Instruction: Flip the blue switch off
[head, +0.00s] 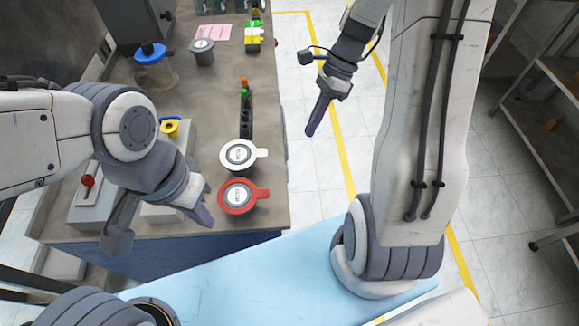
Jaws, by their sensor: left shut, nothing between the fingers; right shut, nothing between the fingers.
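I cannot make out a blue switch for certain. The only clearly blue part on the bench is the round top (150,52) of a clear container at the back left. A lever with a red knob (88,181) stands on a pale box at the left. My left gripper (204,214) is shut and empty, just left of a red-lidded can (237,196) near the bench's front edge. Its arm hides part of the bench behind it. My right gripper (318,120) is shut and empty, pointing down over the floor right of the bench.
A white-lidded can (239,154) stands behind the red one. Behind it is a dark strip (246,115) with green and orange parts. A yellow round part (170,127) sits on a pale block. A grey can (202,51) stands farther back. Shelves (545,120) stand at the right.

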